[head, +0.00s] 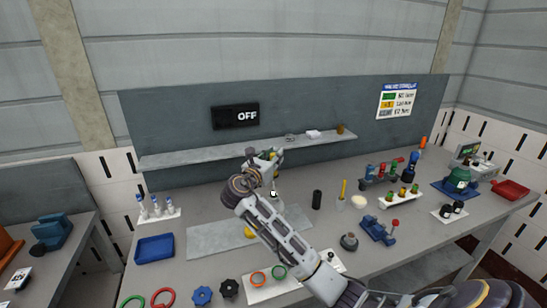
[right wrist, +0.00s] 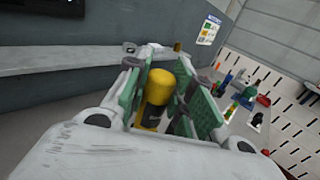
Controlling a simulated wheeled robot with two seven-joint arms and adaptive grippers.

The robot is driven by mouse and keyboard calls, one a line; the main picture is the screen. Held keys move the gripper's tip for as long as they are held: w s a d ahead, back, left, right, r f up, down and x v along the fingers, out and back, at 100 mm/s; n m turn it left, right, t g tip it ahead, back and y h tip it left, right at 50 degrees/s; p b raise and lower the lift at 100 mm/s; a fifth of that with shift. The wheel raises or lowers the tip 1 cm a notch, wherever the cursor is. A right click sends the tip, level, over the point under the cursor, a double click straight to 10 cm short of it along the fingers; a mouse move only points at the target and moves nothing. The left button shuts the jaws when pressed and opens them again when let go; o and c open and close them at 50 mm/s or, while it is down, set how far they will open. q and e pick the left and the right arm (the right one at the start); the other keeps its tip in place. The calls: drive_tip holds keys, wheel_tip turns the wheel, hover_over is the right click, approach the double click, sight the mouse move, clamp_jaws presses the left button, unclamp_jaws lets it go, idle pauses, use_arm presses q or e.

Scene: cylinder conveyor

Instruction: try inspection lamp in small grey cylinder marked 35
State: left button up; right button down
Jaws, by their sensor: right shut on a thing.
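My right gripper (head: 268,158) is raised above the back middle of the bench, below the shelf. In the right wrist view its green-padded fingers (right wrist: 165,95) are shut on a yellow and dark cylindrical thing, which looks like the inspection lamp (right wrist: 158,88). The far end of the lamp is partly hidden by the fingers. A small white label with a dark mark (head: 273,193) shows just below the gripper, beside my forearm. I cannot read a 35 on it or tell what bears it. My left gripper is not in view.
A black cylinder (head: 317,199) and a yellow stick in a holder (head: 343,190) stand to the right. A grey mat (head: 210,239) lies under my arm, with a blue tray (head: 155,248) to its left. Above, a wall shelf (head: 220,152) and a display reading OFF (head: 236,116).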

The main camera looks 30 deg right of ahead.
drive_tip(key=shift+f+b, duration=0.55)
drive_tip(key=shift+f, duration=2.2)
idle(1.1)
drive_tip(key=shift+r, duration=0.15)
idle(0.8)
drive_tip(key=shift+r+p, duration=2.45)
drive_tip(key=shift+p, duration=0.6)
drive_tip(key=shift+r, duration=2.4)
